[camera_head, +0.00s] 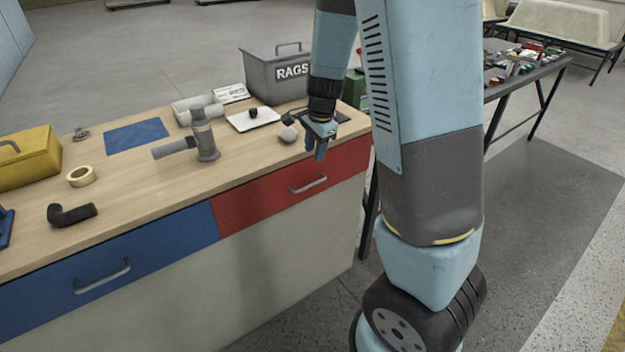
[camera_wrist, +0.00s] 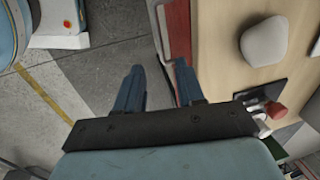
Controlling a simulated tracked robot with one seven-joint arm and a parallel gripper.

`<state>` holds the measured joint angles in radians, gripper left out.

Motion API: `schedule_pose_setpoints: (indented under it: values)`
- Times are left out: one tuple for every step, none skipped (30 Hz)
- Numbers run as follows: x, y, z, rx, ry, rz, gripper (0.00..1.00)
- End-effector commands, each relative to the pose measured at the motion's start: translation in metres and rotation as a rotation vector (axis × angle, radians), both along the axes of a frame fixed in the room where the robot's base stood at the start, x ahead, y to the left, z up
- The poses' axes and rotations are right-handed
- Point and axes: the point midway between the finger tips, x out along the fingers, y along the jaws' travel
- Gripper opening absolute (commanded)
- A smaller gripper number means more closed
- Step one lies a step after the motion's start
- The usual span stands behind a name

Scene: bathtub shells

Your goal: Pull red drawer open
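The red drawer (camera_head: 262,200) is in the right half of the workbench front, and its face looks flush with the blue drawer beside it. Its silver bar handle (camera_head: 308,184) is on the front. In the wrist view the red drawer front (camera_wrist: 178,28) runs along the bench edge, with the handle (camera_wrist: 160,40) beyond my fingers. My gripper (camera_head: 318,150) is above and near the handle at the bench's front edge, pointing down. In the wrist view its two blue fingers (camera_wrist: 160,88) are apart with nothing between them.
A blue drawer (camera_head: 110,268) is left of the red one. On the bench top stand a grey pipe fitting (camera_head: 205,140), a grey RAGS box (camera_head: 275,78), a rounded grey lump (camera_head: 288,134) and a yellow toolbox (camera_head: 25,158). The floor before the bench is clear.

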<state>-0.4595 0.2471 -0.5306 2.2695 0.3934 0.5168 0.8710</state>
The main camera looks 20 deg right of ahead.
Motion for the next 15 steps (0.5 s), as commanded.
schedule_pose_setpoints:
  values:
    - [0.0,0.0,-0.006,-0.001,0.004,-0.001,0.38]
    - [0.001,0.0,-0.009,-0.001,0.004,-0.001,0.38]
    - [0.002,0.0,-0.014,-0.001,0.003,-0.001,0.38]
    - [0.002,0.0,-0.019,-0.002,0.005,0.0,0.38]
    - [0.002,0.001,-0.024,-0.002,0.006,-0.002,0.38]
    - [0.004,0.001,-0.029,-0.001,0.004,0.0,0.38]
    - [0.005,0.001,-0.034,-0.001,0.005,-0.001,0.38]
    - [0.005,0.002,-0.039,-0.001,0.005,0.0,0.38]
    - [0.007,0.002,-0.045,-0.001,0.004,-0.001,0.38]
    - [0.007,0.002,-0.05,-0.001,0.005,-0.001,0.38]
    - [0.008,0.003,-0.054,-0.001,0.005,0.0,0.38]
    - [0.009,0.003,-0.06,-0.001,0.004,0.0,0.38]
    - [0.01,0.003,-0.065,-0.001,0.004,0.0,0.38]
    - [0.011,0.004,-0.07,-0.001,0.005,0.0,0.38]
    - [0.012,0.004,-0.076,0.0,0.004,0.0,0.38]
